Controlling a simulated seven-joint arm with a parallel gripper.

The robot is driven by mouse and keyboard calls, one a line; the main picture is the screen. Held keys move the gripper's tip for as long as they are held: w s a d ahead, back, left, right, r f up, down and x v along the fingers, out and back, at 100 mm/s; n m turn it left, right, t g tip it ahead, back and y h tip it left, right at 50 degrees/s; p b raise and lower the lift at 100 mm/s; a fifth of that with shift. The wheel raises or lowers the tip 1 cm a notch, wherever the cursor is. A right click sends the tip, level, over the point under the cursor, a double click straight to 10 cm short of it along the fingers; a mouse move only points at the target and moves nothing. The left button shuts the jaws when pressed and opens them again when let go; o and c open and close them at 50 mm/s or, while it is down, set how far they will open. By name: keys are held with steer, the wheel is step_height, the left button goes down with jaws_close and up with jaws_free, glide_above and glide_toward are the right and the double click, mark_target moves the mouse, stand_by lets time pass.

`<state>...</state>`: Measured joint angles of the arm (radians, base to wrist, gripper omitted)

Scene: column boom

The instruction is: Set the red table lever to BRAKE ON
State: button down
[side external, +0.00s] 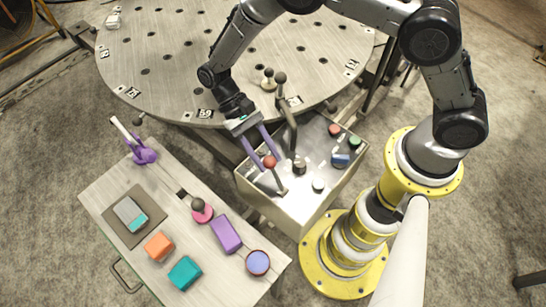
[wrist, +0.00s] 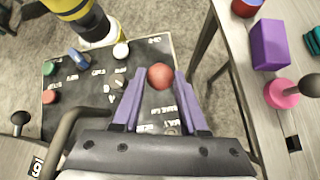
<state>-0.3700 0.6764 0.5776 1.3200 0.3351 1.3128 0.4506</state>
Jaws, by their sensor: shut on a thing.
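The red lever (side external: 270,161) has a round red knob and stands on the top of a metal control box (side external: 318,220). In the side view its dark stem runs from the knob down and slightly right. My gripper (side external: 265,161) reaches down from the upper left with its two purple fingers at the knob. In the wrist view the red knob (wrist: 160,77) sits between the fingertips of my gripper (wrist: 160,80), shut on it. White lettering on the panel (wrist: 88,88) is small and partly hidden by the fingers, so I cannot tell which mark the lever points to.
A tall dark lever (side external: 290,115) stands beside my gripper. Red (side external: 334,130), green (side external: 355,142) and blue (side external: 340,160) controls sit on the box. A round metal table (side external: 220,45) lies behind. A bench (side external: 105,190) with several coloured blocks stands left.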

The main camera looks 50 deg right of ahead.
steer(key=shift+w+f, duration=0.45)
steer(key=shift+w, duration=0.3)
steer(key=shift+c, duration=2.3)
jaws_free()
steer(key=a+v, duration=0.1)
steer(key=v, duration=1.2)
steer(key=shift+w+d+r, duration=0.2)
steer(key=shift+d+r, duration=0.2)
steer(key=shift+d, duration=0.05)
